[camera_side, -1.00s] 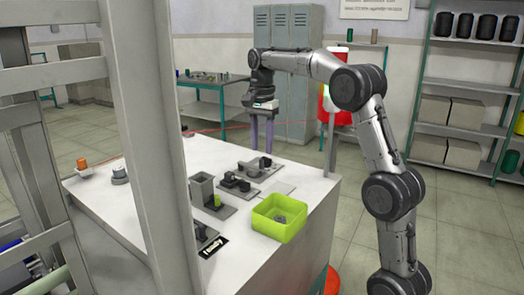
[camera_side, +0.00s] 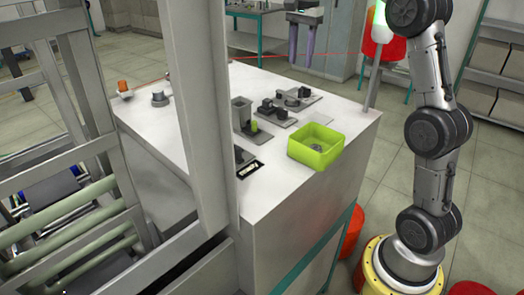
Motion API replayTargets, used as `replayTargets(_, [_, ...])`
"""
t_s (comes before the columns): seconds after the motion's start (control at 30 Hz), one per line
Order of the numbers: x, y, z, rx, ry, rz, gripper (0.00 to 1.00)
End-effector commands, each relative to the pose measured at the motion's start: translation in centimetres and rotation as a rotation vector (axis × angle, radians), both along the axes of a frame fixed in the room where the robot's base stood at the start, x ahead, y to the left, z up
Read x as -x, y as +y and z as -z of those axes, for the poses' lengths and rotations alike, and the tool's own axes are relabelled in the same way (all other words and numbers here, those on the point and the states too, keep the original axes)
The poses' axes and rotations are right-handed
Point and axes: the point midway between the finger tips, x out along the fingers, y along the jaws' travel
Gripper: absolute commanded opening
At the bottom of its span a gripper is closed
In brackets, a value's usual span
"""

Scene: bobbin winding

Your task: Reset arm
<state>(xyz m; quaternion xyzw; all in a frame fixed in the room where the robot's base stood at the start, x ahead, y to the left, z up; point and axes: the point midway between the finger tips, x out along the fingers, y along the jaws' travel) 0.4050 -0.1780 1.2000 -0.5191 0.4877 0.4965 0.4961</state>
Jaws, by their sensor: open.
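My gripper (camera_side: 300,60) is at the top of the view, with two purple fingers pointing down. The fingers are parallel with a gap between them and nothing shows in the gap. The gripper hangs above or behind the far side of the white table (camera_side: 210,150); its exact height over the table cannot be told. My arm rises at the right, and the frame's top edge cuts off its upper part.
On the table stand a lime-green bin (camera_side: 318,150) with small grey parts in it, grey fixtures with black blocks (camera_side: 290,100), and an orange spool (camera_side: 123,87). A grey post (camera_side: 201,110) hides part of the table. A thin red line crosses behind.

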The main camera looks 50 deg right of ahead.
Motion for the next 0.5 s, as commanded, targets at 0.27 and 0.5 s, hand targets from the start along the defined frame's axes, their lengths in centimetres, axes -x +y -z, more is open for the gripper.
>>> replayTargets(0.27, [7.0, 8.7, -5.4, 0.048, -0.122, -0.192, 0.42])
replayTargets(0.5, [14.6, 14.1, -3.7, 0.107, -0.227, -0.526, 0.42])
